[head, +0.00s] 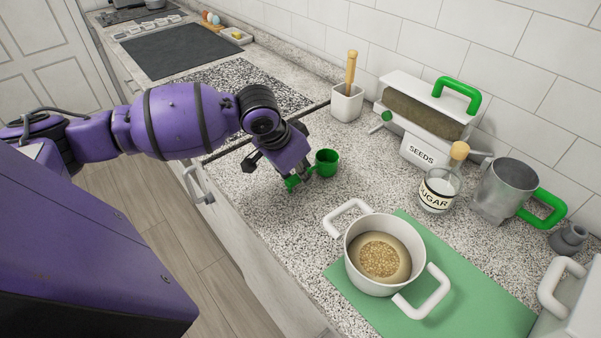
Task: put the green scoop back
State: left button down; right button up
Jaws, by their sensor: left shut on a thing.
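The green scoop has a small round cup (327,161) to the right of my left gripper (301,177). My left gripper is shut on the scoop by its handle, and a green bit shows at the left of the fingers. The fingers hide the middle of the handle. The scoop is at or just above the speckled counter; I cannot tell if it touches. A white SEEDS container (421,115) with a green top handle stands against the wall. My right gripper is not in view.
A white pot (353,258) with grain in it stands on a green mat (480,300). A SUGAR jar (438,190), a metal jug (503,190) with a green handle, and a white holder (346,105) with a wooden handle stand near the wall. The counter between them is clear.

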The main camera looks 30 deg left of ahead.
pick_arm(q)
jog(key=c, duration=2.1)
grip_release()
jog(key=shift+f, duration=0.15)
jog(key=o, duration=0.4)
jog(key=shift+o, duration=0.2)
jog(key=shift+r, duration=0.2)
jog(key=p+v, duration=0.1)
jog(key=v, duration=0.9)
jog(key=shift+s+r+p, duration=0.15)
jog(key=shift+r+p, duration=0.15)
jog(key=shift+r, duration=0.05)
jog(key=shift+s+r, duration=0.25)
jog(key=shift+r, duration=0.25)
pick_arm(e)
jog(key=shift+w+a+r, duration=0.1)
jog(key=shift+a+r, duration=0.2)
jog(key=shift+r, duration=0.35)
pick_arm(q)
jog(key=shift+a, duration=0.1)
